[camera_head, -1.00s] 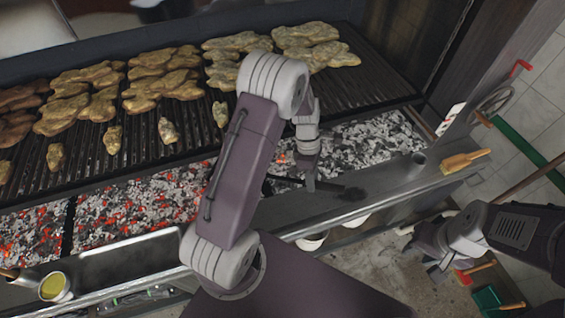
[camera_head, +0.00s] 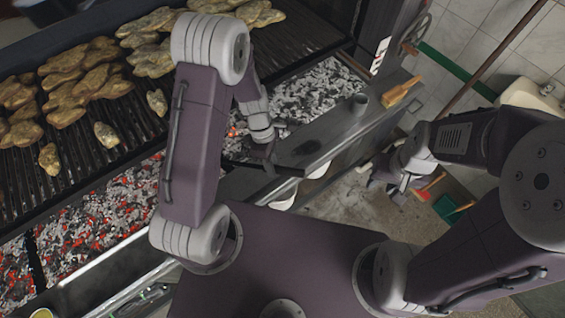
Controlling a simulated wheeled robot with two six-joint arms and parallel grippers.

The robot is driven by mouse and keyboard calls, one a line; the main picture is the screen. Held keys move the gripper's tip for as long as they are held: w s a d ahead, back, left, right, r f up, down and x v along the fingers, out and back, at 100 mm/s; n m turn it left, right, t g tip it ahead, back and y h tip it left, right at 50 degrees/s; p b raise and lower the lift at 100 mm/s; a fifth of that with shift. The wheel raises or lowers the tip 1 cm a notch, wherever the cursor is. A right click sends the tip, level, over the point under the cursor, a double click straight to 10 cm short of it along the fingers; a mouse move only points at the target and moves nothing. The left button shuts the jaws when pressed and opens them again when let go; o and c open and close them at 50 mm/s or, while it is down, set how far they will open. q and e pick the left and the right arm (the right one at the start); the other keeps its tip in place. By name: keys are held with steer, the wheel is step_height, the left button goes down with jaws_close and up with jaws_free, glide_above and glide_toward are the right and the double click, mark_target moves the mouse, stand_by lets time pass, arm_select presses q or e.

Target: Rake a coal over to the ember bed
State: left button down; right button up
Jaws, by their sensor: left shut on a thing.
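My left gripper (camera_head: 266,160) is shut on a thin dark rod-like tool (camera_head: 288,171), which it holds over the front ledge of the grill. The tool's far end is partly hidden behind my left arm. The ember bed (camera_head: 100,215), red and glowing among grey ash, lies at the left below the grate. Grey, mostly unlit coals (camera_head: 318,92) lie in the trough at the right, with a few red spots at their left end. I cannot single out one coal being moved. My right gripper (camera_head: 385,182) is empty, looks open, and hangs over the floor.
The grate (camera_head: 75,155) carries several browned pieces of food (camera_head: 85,85). White bowls (camera_head: 318,172) sit below the ledge. A green box (camera_head: 447,208) is on the floor.

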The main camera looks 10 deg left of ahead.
arm_select(q)
steer(key=s+a+b, duration=0.3)
steer(key=s+a, duration=0.1)
steer(key=a, duration=0.4)
step_height(320, 180, down, 6)
steer(key=b, duration=0.5)
steer(key=w+d+p, duration=0.4)
steer(key=w+d, duration=0.2)
steer(key=d, duration=0.5)
steer(key=w+d+p, duration=0.3)
steer(key=w+d, duration=0.2)
steer(key=d, duration=0.5)
steer(key=r+p, duration=0.3)
steer(key=a+r+p, duration=0.1)
steer(key=r, duration=0.1)
steer(key=shift+s+r, duration=0.2)
steer(key=shift+s, duration=0.1)
steer(key=shift+d, duration=0.1)
steer(key=shift+d+p, duration=0.1)
steer(key=shift+p, duration=0.2)
